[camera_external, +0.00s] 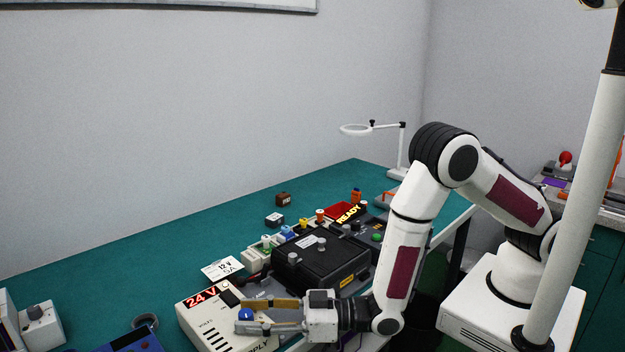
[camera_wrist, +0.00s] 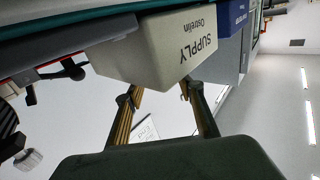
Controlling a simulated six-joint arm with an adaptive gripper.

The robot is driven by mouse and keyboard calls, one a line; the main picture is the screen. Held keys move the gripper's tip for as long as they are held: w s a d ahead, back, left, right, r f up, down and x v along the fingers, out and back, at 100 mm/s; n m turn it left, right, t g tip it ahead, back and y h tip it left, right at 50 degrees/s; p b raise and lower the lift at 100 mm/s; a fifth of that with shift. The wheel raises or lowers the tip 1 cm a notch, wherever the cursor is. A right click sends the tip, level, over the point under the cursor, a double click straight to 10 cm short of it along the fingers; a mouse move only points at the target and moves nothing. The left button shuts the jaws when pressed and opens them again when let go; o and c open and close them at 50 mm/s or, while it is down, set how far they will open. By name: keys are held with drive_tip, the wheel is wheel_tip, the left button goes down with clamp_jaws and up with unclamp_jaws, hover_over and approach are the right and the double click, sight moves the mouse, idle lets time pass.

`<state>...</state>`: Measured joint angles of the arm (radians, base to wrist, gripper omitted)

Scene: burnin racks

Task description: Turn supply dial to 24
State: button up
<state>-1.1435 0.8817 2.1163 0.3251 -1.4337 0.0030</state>
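The white supply box (camera_external: 205,325) stands at the table's front edge, and its red display (camera_external: 201,297) reads 24 V. A blue dial (camera_external: 245,314) sits on the box's top. My gripper (camera_external: 242,315) reaches in from the right, with one finger on each side of the dial. The fingers look spread, with a gap around the dial; contact is not clear. In the wrist view the supply box (camera_wrist: 165,55) appears upside down with its SUPPLY lettering, and the two fingers of my gripper (camera_wrist: 160,92) are apart below it. The dial is not visible there.
A white card (camera_external: 222,269) reading 12 V 5A lies behind the box. A dark unit (camera_external: 318,258) and a READY display (camera_external: 349,214) stand to the right. A grey box with a knob (camera_external: 37,322) is at far left. The green table behind is mostly clear.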

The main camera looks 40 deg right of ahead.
drive_tip(key=shift+w+a, duration=0.5)
drive_tip(key=shift+a, duration=0.05)
clamp_jaws()
drive_tip(key=shift+n+g+y, duration=0.9)
drive_tip(key=shift+g, duration=0.2)
unclamp_jaws()
drive_tip(key=shift+s+d, duration=0.1)
drive_tip(key=shift+d, duration=0.05)
